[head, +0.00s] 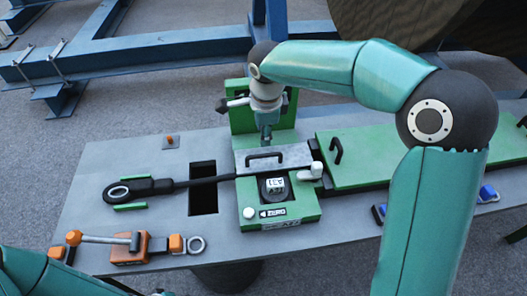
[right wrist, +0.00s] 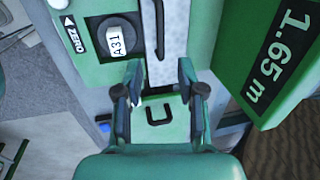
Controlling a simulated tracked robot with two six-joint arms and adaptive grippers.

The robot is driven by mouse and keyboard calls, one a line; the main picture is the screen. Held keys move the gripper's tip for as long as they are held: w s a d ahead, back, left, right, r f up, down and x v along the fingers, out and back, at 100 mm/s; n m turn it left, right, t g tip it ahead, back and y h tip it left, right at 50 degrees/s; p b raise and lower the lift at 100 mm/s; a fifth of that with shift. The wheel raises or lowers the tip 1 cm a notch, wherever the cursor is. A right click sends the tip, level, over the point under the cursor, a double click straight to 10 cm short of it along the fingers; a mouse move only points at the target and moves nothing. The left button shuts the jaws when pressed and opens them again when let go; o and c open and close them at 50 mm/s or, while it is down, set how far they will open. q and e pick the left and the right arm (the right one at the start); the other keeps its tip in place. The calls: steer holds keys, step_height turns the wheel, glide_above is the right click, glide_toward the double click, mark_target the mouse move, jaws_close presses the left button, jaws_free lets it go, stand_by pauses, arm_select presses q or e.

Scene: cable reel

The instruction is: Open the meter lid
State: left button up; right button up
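The green meter (head: 308,210) stands mid-bench with a black dial marked A31 (head: 274,187) and a ZERO label. I take its lid to be the light grey plate (head: 298,153) with a black bar handle (head: 264,156), behind the dial. It also shows as a grey strip (right wrist: 177,35) in the right wrist view. I cannot tell if it is fully shut. Only part of my left arm shows at lower left.
A green display box (right wrist: 270,55) reading 1.65 m stands behind the meter. A long green cover (head: 390,150) with a handle lies to the right. A rectangular opening (head: 203,200) and orange clamp (head: 130,250) are left.

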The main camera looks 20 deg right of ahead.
mark_target(263, 155)
steer(key=f, duration=0.3)
steer(key=w+f+p, duration=0.1)
steer(key=f, duration=0.3)
steer(key=w+f, duration=0.1)
steer(key=f, duration=0.3)
steer(key=shift+w+d, duration=0.1)
steer(key=shift+d, duration=0.25)
steer(key=shift+c, duration=0.2)
jaws_close()
